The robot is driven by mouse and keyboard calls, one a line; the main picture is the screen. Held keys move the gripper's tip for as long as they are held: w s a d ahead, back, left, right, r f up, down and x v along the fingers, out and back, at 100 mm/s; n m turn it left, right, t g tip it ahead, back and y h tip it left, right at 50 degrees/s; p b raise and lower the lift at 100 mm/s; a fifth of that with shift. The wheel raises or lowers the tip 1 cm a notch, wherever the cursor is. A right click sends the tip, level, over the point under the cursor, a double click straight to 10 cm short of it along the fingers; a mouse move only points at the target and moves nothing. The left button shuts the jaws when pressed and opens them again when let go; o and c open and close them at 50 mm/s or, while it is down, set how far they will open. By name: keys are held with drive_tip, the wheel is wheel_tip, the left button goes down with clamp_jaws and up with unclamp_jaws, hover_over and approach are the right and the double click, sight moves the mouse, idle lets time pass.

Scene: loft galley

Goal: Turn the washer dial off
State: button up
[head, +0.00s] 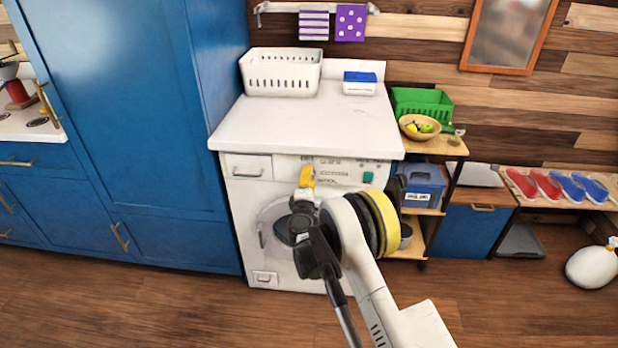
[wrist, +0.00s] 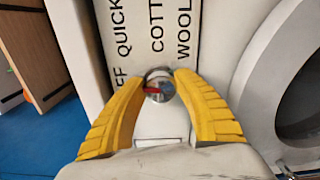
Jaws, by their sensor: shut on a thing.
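The white washer (head: 242,195) stands under a white counter, its control panel on the upper front. In the wrist view, the small round silver dial (wrist: 158,84) sits between the yellow fingertips of my gripper (wrist: 161,78), which is shut on it. A red mark shows on the dial's left part, with some blue beside it; its exact setting is unclear. The panel labels (wrist: 150,35) read QUICK, COTT and WOOL, with a cut-off word ending in FF at left. In the head view my gripper (head: 306,178) is at the panel and hides the dial.
The round washer door (wrist: 302,85) is right of my gripper in the wrist view. A white basket (head: 282,72) and a blue-and-white box (head: 360,83) stand on the counter (head: 310,125). Blue cabinets (head: 120,120) are at left, a shelf (head: 440,146) at right. Floor in front is clear.

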drive_tip(key=shift+n, duration=0.6)
drive_tip(key=o, duration=1.2)
drive_tip(key=s, duration=1.2)
drive_tip(key=shift+a, duration=0.2)
